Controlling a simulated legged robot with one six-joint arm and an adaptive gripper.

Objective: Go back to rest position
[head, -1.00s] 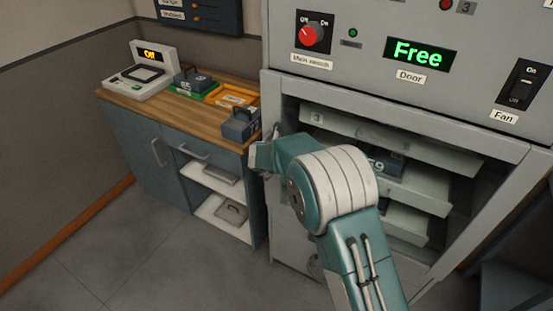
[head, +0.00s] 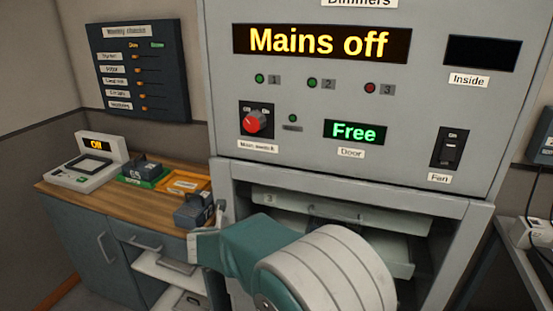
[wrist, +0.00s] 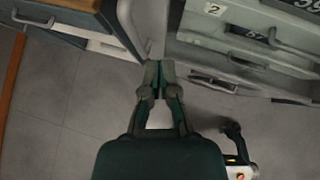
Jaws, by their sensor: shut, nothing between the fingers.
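My gripper (wrist: 158,75) is shut and empty in the wrist view, over the grey floor beside a pale upright panel edge. In the head view my arm bends in front of the cabinet's lower opening, and the fingers are hidden. The grey dimmer cabinet (head: 330,172) reads "Mains off" on its display (head: 320,44) and "Free" on the door display (head: 355,131). Its red main switch knob (head: 256,122) sits at the left. Shelves show in the opening, the top one labelled 3 (head: 300,206).
A wooden counter (head: 100,208) at the left holds a tester reading "Off" (head: 82,170), a green tray with a module (head: 140,173), an orange tray (head: 186,183) and another module (head: 193,211). Another table (head: 518,255) stands at the right. Grey floor (wrist: 75,100) is clear.

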